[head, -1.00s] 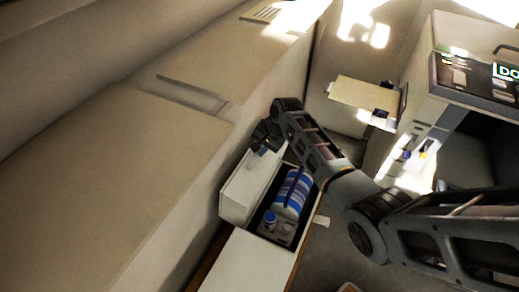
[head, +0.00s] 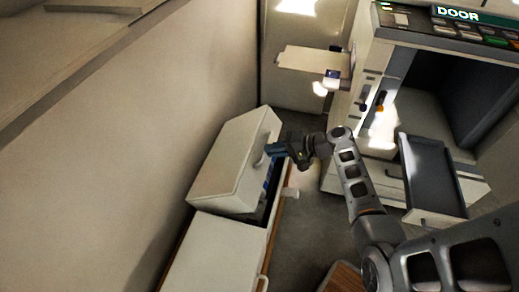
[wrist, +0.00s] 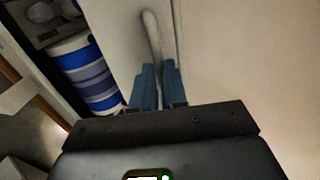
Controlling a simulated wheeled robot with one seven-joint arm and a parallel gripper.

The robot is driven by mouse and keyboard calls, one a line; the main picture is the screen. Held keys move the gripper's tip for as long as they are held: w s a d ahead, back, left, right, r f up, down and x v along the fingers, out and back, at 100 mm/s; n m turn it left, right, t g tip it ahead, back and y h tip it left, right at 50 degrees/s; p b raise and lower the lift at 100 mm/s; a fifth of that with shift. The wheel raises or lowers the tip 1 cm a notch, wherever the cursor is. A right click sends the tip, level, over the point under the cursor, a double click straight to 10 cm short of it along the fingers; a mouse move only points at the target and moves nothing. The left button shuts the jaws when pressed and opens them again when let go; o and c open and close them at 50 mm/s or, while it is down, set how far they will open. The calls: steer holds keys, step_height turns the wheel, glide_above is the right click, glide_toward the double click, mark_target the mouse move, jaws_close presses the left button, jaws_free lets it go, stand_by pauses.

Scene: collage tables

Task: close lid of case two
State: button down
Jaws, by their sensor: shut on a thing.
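The far case's white lid (head: 222,155) is hinged on the left and stands partly open, tilted over the case. My gripper (head: 272,150) is at the lid's right edge, its blue fingers (wrist: 157,85) shut on the lid's white handle (wrist: 152,35). A blue-and-white striped roll (wrist: 92,72) lies inside the case in the wrist view. In the head view the lid hides most of the contents. A gap shows along the case's right side. I see no number on the case.
A second white case (head: 215,255) with its lid shut stands in front. A wall runs along the left. A machine (head: 450,60) marked DOOR stands at the right, with a dark tray (head: 430,175) jutting out. Floor shows between the cases and machine.

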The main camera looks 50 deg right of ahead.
steer(key=s+d+f+t+b, duration=0.1)
steer(key=s+f+b, duration=0.1)
steer(key=f+b, duration=0.3)
steer(key=s+d+f+t+y+b, duration=0.1)
steer(key=s+f+t+b, duration=0.1)
steer(key=f+b, duration=0.3)
steer(key=s+d+f+t+b, duration=0.1)
steer(key=s+f+b, duration=0.3)
steer(key=b, duration=0.3)
steer(key=shift+s+d+f+t+y, duration=0.1)
steer(key=shift+d+f+t+y, duration=0.1)
steer(key=shift+f, duration=0.15)
steer(key=shift+d+f+t+y, duration=0.1)
steer(key=shift+f+y, duration=0.1)
steer(key=shift+f, duration=0.1)
steer(key=shift+s+f+b, duration=0.2)
steer(key=shift+f+b, duration=0.2)
steer(key=shift+f, duration=0.2)
steer(key=shift+s+f+b, duration=0.15)
steer(key=shift+f+b, duration=0.25)
steer(key=shift+f, duration=0.2)
steer(key=shift+a, duration=0.1)
steer(key=c, duration=1.2)
jaws_free()
steer(key=shift+f, duration=0.1)
steer(key=shift+o, duration=0.2)
steer(key=shift+r, duration=0.2)
